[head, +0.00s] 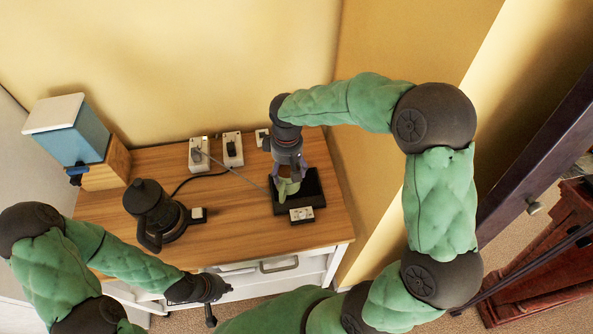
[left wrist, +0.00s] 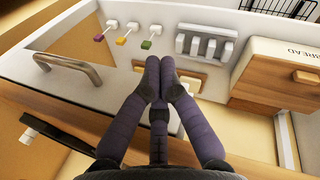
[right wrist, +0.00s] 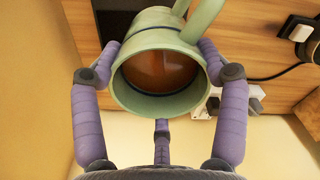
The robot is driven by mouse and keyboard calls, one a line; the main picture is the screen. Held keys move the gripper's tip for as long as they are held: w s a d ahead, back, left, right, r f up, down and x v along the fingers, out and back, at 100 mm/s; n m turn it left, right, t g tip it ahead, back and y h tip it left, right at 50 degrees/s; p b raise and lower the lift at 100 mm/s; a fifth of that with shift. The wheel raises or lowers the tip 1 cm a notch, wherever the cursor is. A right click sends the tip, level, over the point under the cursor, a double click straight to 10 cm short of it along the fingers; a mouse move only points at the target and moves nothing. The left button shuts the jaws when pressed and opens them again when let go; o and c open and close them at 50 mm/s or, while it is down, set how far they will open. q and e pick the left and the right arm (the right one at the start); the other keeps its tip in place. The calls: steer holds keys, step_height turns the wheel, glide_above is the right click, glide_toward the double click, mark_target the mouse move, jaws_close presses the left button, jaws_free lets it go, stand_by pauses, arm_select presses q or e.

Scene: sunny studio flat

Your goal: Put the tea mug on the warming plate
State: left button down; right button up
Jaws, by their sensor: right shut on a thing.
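The tea mug (right wrist: 160,72) is pale green with a dark blue band and brown tea inside. My right gripper (head: 287,174) is shut on the mug, with its fingers around the sides in the right wrist view. In the head view the mug (head: 287,188) is over the black warming plate (head: 312,188) at the right of the wooden top, partly hidden by the gripper. I cannot tell whether it touches the plate. My left gripper (head: 209,294) is in front of the cabinet's edge, empty, its fingertips together in the left wrist view (left wrist: 159,75).
A black coffee pot (head: 153,210) stands left of the plate. A blue and wooden box (head: 78,138) is at the back left. White sockets (head: 232,149) with a cable lie near the wall. The wooden top (head: 237,220) is clear between pot and plate.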

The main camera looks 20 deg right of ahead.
steer(key=shift+w+d+f+b, duration=0.1)
steer(key=shift+w+d+f, duration=0.7)
steer(key=shift+f, duration=0.8)
steer(key=shift+w+d+f+b, duration=0.1)
steer(key=shift+w+d+f, duration=0.65)
steer(key=shift+f, duration=0.85)
steer(key=shift+w+d+f+b, duration=0.1)
steer(key=shift+w+d+f, duration=0.7)
steer(key=shift+f, duration=0.8)
steer(key=shift+f, duration=0.15)
steer(key=o, duration=1.7)
step_height(320, 180, up, 12)
steer(key=shift+d+r+p, duration=0.1)
steer(key=shift+p, duration=0.35)
